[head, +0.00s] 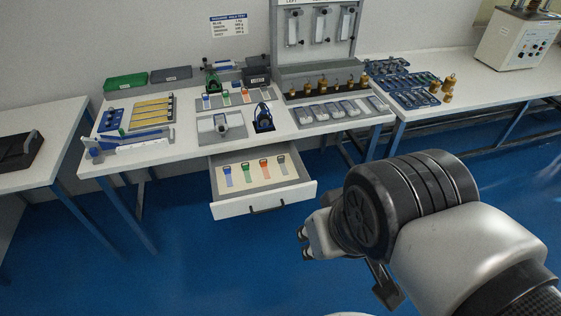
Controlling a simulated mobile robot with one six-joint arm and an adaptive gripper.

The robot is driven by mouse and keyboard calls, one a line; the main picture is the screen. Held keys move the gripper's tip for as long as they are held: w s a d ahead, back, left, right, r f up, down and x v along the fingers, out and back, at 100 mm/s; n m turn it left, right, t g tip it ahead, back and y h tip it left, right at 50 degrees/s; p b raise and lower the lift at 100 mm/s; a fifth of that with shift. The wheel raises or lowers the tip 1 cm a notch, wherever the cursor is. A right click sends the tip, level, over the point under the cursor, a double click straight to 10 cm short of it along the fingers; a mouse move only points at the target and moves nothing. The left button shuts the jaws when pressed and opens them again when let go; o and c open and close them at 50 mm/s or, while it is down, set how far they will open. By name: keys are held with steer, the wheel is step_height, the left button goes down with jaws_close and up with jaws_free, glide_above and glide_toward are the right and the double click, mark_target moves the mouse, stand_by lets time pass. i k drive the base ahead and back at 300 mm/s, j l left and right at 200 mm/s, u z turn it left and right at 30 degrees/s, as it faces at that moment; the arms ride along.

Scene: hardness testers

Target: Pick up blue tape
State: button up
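An open drawer (233,208) under the middle table holds a row of small coloured strips. The leftmost is a blue strip (227,176), which looks like the blue tape. Beside it, to the right, lie a green strip (246,171), an orange strip (265,167) and a grey strip (283,165). My gripper (306,243) is in front of and below the drawer's right front corner, apart from the strips. My arm partly hides it, and its finger opening cannot be made out. No object shows in it.
On the tabletop above the drawer are a dark blue device (263,118), a grey device (221,126) and another row with a small blue item (206,101). A balance rack (318,40) stands behind. The blue floor (200,265) before the drawer is clear.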

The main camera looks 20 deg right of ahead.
mark_target(227, 171)
steer(key=i+j+z, duration=0.2)
steer(key=i+j, duration=0.3)
steer(key=i+j+z, duration=0.2)
steer(key=i+j, duration=0.3)
steer(key=i+j+z, duration=0.2)
steer(key=i+j, duration=0.25)
steer(key=j, duration=0.25)
